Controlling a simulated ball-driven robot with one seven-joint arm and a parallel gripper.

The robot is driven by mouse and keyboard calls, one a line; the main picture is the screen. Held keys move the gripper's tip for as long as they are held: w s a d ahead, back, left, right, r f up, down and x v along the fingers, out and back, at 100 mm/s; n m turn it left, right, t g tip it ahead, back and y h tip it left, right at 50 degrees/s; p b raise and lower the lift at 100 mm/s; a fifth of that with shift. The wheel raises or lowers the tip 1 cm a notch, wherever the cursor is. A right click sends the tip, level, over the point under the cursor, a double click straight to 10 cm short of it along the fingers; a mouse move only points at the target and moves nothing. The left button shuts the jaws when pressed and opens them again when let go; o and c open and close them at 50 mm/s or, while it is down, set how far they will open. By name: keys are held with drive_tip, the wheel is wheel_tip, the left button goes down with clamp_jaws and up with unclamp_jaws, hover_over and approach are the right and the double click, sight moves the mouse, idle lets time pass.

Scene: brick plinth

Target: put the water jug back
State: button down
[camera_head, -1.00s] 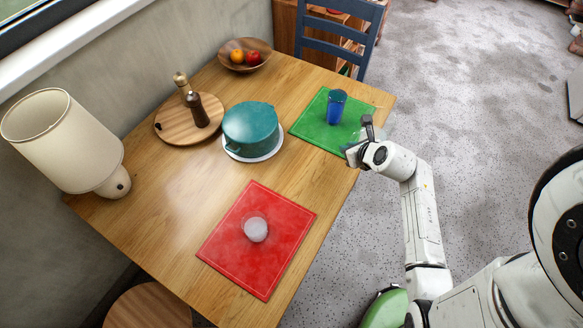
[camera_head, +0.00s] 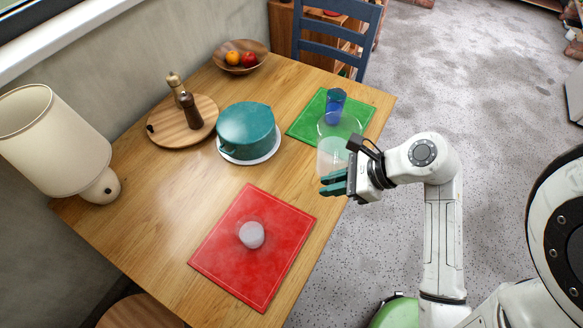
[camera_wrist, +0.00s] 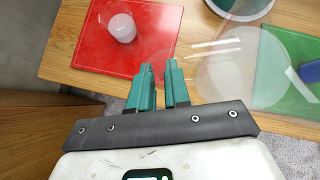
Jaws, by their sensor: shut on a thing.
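The water jug (camera_head: 335,152) is a clear, see-through vessel with a wide rim. It shows beside my gripper (camera_head: 335,183), over the table's right side just in front of the green mat (camera_head: 366,115). In the wrist view the clear jug (camera_wrist: 222,75) shows to the right of the teal fingers (camera_wrist: 163,85), which are close together. My gripper is shut on the jug; the exact grip point is hard to make out through the clear material. Whether the jug's base touches the table cannot be told.
A blue glass (camera_head: 335,107) stands on the green mat. A whitish glass (camera_head: 252,234) stands on the red mat (camera_head: 222,255). A teal pot (camera_head: 246,128), a round board (camera_head: 170,128) with two mills and a fruit bowl (camera_head: 241,62) stand further left and back. Bare wood lies between the mats.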

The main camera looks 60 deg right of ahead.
drive_tip(key=shift+a+r, duration=0.2)
drive_tip(key=shift+w, duration=0.25)
drive_tip(key=shift+w+d+f+p, duration=0.3)
drive_tip(key=shift+w+d+f, duration=0.25)
drive_tip(key=shift+w+f, duration=1.6)
drive_tip(key=shift+w+d+f+p, duration=0.35)
drive_tip(key=shift+w+d+f, duration=0.25)
drive_tip(key=shift+w+f, duration=1.6)
drive_tip(key=shift+w+d+f+p, duration=0.3)
drive_tip(key=shift+w+d+f, duration=0.25)
drive_tip(key=shift+w+f, duration=1.6)
drive_tip(key=c, duration=1.5)
unclamp_jaws()
drive_tip(key=shift+f, duration=0.2)
drive_tip(key=shift+c, duration=0.2)
drive_tip(key=o, duration=0.4)
drive_tip(key=shift+o, duration=0.2)
